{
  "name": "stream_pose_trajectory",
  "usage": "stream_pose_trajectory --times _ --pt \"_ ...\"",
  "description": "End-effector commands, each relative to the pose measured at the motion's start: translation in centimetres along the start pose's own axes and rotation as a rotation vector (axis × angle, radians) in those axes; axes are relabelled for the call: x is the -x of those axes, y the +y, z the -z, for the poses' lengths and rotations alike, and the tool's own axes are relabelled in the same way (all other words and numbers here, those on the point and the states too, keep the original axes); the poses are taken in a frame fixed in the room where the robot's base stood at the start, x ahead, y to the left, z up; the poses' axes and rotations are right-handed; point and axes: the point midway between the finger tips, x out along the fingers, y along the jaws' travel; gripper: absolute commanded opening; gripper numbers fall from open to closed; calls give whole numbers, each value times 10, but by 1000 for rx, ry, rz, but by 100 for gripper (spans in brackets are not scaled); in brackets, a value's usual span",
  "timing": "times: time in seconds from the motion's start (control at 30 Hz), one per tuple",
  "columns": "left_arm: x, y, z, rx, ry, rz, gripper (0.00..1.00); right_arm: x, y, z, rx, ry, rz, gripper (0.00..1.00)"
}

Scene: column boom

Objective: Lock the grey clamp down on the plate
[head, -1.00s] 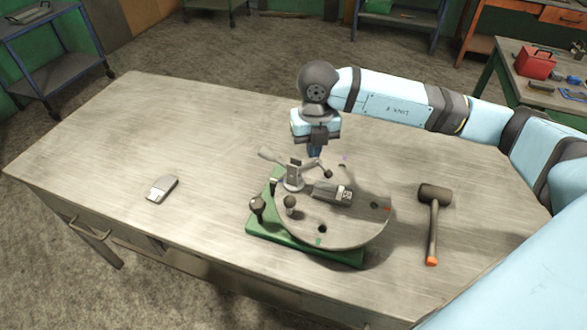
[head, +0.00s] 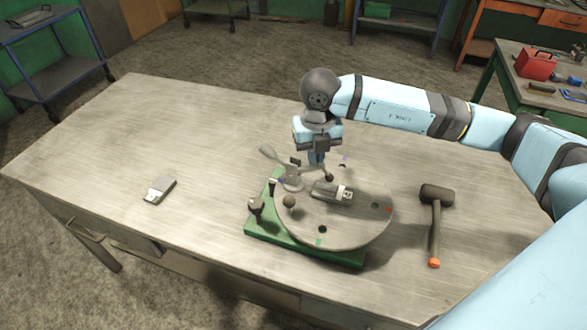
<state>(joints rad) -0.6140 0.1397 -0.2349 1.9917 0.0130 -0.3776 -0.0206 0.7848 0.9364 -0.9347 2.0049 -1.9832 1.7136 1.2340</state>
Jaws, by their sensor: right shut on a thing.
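The grey clamp (head: 290,182) stands at the back left of the round grey plate (head: 340,232). My right gripper (head: 317,160) is over the clamp's right side, fingers pointing down, and is shut on part of the clamp near that bar. Its fingertips are small and partly hidden, so the exact contact is unclear. A dark grey block with a pale label (head: 332,191) lies on the plate beside the clamp. My left gripper is not in view.
The plate sits on a green base (head: 290,247) with dark knobs at its left. A dark mallet (head: 436,215) lies at the right, and a small grey-white object (head: 160,190) at the left. The left side of the workbench (head: 110,140) is mostly clear.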

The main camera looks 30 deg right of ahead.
Motion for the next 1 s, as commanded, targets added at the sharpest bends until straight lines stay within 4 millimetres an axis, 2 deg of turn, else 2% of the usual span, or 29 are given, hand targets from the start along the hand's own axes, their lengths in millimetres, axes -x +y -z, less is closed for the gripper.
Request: stream_pose_trajectory --times 0.23,0.8,1.0 --pt "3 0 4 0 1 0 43 8 1 0 0 -1 -3 0" --pt "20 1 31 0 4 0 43 66 0 0 1 -1 -1 0" --pt "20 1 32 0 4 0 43 70 0 0 1 0 -1 0"
